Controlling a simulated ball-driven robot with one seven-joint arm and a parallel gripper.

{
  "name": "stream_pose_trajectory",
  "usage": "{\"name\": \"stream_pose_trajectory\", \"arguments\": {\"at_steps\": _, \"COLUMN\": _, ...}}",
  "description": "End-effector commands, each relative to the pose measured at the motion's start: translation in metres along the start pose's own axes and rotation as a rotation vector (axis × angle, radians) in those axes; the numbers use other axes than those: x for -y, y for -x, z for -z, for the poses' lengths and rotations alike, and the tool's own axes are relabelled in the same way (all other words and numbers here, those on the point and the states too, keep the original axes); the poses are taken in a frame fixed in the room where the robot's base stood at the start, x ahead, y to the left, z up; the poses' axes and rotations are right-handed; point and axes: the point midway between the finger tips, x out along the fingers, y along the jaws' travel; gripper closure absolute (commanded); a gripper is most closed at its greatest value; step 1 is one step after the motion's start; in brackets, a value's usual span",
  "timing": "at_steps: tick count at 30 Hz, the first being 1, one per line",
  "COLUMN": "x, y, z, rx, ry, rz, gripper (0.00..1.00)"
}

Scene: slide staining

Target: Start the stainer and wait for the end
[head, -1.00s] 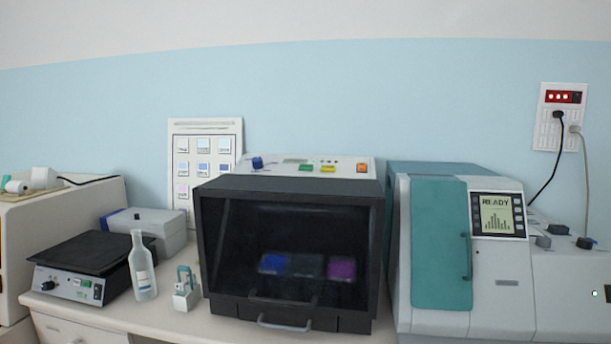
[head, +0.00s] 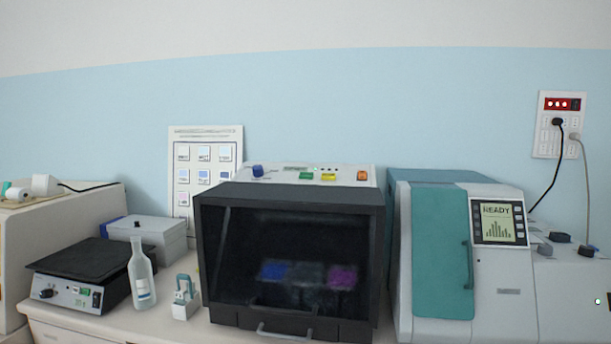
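The stainer (head: 290,195) is the dark box with a see-through front in the middle of the bench. Its front looks shut. Blue, dark and purple blocks show dimly inside. On its top panel are a blue knob (head: 258,171), a small display (head: 296,166), a green button (head: 306,176), a yellow button (head: 328,177) and an orange-red button (head: 363,175). A handle (head: 284,331) sits low at its front. My gripper is not in view.
Right of it stands a teal and grey machine (head: 443,250) whose screen (head: 498,222) reads READY. On the left are a hot-plate-like device (head: 85,265), a clear bottle (head: 142,275), a small white holder (head: 185,300) and a grey box (head: 150,235). A chart (head: 206,150) stands behind.

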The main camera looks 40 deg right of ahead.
Motion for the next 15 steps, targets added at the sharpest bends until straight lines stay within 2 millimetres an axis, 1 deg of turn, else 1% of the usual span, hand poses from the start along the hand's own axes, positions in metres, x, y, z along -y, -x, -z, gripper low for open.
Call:
{"name": "stream_pose_trajectory", "arguments": {"at_steps": 1, "x": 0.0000, "y": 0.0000, "z": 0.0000, "rx": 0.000, "ry": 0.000, "rz": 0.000, "gripper": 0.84}}
{"name": "stream_pose_trajectory", "arguments": {"at_steps": 6, "x": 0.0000, "y": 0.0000, "z": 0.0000, "rx": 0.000, "ry": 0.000, "rz": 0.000, "gripper": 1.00}}
{"name": "stream_pose_trajectory", "arguments": {"at_steps": 15, "x": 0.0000, "y": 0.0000, "z": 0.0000, "rx": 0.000, "ry": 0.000, "rz": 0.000, "gripper": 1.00}}
